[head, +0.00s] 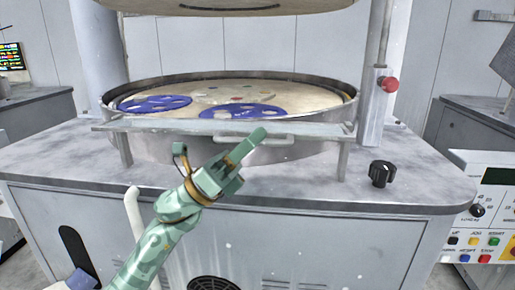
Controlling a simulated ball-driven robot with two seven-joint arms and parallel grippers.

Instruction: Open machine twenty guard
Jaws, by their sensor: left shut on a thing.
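The guard (320,131) is a grey bar on short posts across the front of the round polishing pan (352,88). A bar handle (287,139) sticks out at its front middle. My left gripper (250,143), green, reaches up from below and is shut on the left part of the handle, hiding that part. The guard stands level in front of the pan. My right gripper is not in view.
Blue perforated discs (242,111) lie on the platen (200,93). An upper plate (230,6) hangs above. A black knob (382,172) stands on the worktop at right, with a red button (389,84) on a post. A control panel (490,215) is far right.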

